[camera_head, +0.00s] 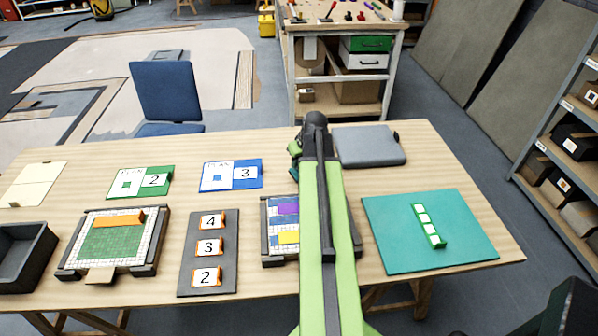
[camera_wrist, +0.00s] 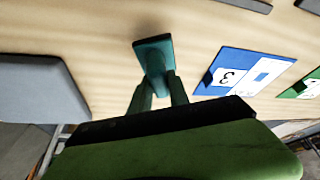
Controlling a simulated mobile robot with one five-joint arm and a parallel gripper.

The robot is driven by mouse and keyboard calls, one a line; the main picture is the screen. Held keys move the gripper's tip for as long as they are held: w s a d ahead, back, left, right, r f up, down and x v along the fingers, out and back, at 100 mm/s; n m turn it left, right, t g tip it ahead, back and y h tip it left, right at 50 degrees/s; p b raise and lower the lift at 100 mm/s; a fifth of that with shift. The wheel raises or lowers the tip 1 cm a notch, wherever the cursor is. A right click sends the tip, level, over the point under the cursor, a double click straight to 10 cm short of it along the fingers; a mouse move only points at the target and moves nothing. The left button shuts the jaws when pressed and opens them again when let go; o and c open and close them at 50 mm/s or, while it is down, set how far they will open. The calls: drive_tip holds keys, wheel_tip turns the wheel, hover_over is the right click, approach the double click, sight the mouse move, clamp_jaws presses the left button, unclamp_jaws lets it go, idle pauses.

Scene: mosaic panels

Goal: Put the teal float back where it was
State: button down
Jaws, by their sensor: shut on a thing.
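The teal float (camera_wrist: 152,50) is held out in front of my gripper (camera_wrist: 160,82) in the wrist view. My gripper is shut on it, and its flat teal plate shows above the pale wooden table (camera_wrist: 190,25). In the head view only a small teal part of the float (camera_head: 294,173) shows beside my arm, near the back of the table. I cannot tell whether the float touches the table. My arm hides part of the middle mosaic panel (camera_head: 267,240), which has purple and yellow areas.
A teal mat (camera_head: 385,230) with a green-edged white strip (camera_head: 428,227) lies at right. A grey slab (camera_head: 368,146) lies at the back. Blue (camera_head: 231,175) and green (camera_head: 141,182) plan cards, a dark number board (camera_head: 190,265), a green mosaic panel (camera_head: 155,262) and a dark bin (camera_head: 25,270) stand left.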

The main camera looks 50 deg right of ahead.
wheel_tip(320, 180, down, 4)
drive_tip(key=b, duration=0.2)
drive_tip(key=shift+r+b, duration=0.1)
drive_tip(key=shift+b, duration=0.3)
drive_tip(key=shift+r, duration=0.2)
drive_tip(key=shift+f, duration=0.15)
drive_tip(key=c, duration=1.7)
unclamp_jaws()
drive_tip(key=shift+f, duration=0.1)
drive_tip(key=o, duration=0.4)
drive_tip(key=shift+o, duration=0.2)
drive_tip(key=shift+r+p, duration=0.4)
drive_tip(key=shift+r, duration=0.05)
drive_tip(key=p+v, duration=1)
drive_tip(key=v, duration=0.1)
drive_tip(key=shift+s+r+p, duration=0.25)
drive_tip(key=shift+p, duration=0.05)
